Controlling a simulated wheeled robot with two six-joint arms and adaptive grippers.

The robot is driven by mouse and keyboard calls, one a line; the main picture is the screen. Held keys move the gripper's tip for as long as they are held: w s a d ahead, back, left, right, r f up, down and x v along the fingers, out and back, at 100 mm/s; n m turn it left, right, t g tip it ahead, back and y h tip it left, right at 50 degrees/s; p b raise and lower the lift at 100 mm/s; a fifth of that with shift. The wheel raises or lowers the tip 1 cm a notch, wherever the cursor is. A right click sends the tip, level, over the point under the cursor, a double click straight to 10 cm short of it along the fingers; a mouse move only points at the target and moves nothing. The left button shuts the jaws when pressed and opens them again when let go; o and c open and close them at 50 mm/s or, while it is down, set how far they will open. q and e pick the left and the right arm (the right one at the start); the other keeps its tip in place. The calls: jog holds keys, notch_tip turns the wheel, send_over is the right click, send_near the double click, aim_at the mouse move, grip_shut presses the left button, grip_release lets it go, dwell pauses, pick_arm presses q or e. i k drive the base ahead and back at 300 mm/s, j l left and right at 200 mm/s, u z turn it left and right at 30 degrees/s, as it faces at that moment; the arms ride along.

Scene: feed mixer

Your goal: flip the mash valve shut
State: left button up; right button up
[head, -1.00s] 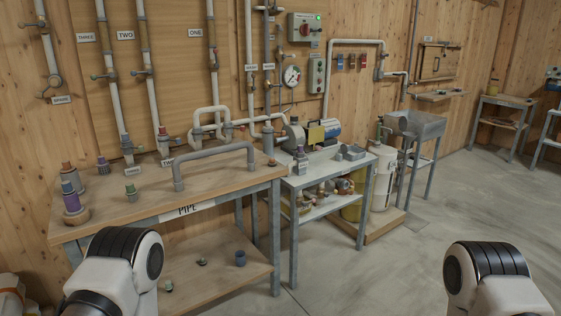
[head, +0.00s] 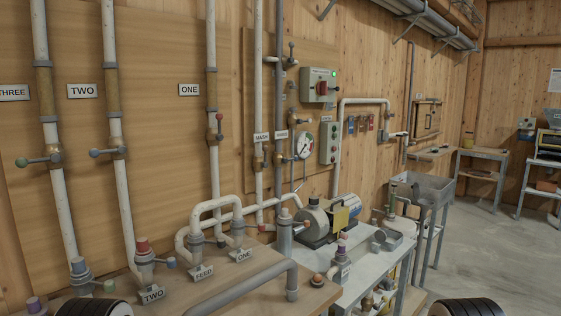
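In the head view, the label that seems to read MASH (head: 261,137) is on the wall board, left of a second small label. Below it, a small valve (head: 258,163) sits on a white vertical pipe (head: 258,90). It is too small to tell how its handle is turned. A similar valve (head: 281,158) is close by on the grey pipe to its right. Neither gripper is in view. Only dark rounded parts of my two arms show at the bottom edge, well below the valves.
A workbench (head: 255,290) with upright pipe stubs and a grey pipe bridge stands in front of the board. Right of it are a pump (head: 318,220) on a metal table, a gauge (head: 304,145) and a switch box (head: 318,85). Free floor (head: 500,240) lies at the right.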

aim_at(265, 148)
jog(key=i+l, duration=0.3)
jog(key=l, duration=0.25)
jog(key=i+l+u, duration=0.1)
jog(key=l, duration=0.25)
jog(key=i+l, duration=0.15)
jog(key=l, duration=0.25)
jog(key=i+l+u, duration=0.1)
jog(key=l, duration=0.3)
jog(key=i+l, duration=0.15)
jog(key=l, duration=0.25)
jog(key=i+l+u, duration=0.1)
jog(key=l, duration=0.3)
jog(key=i+l, duration=0.15)
jog(key=l, duration=0.25)
jog(key=u, duration=0.05)
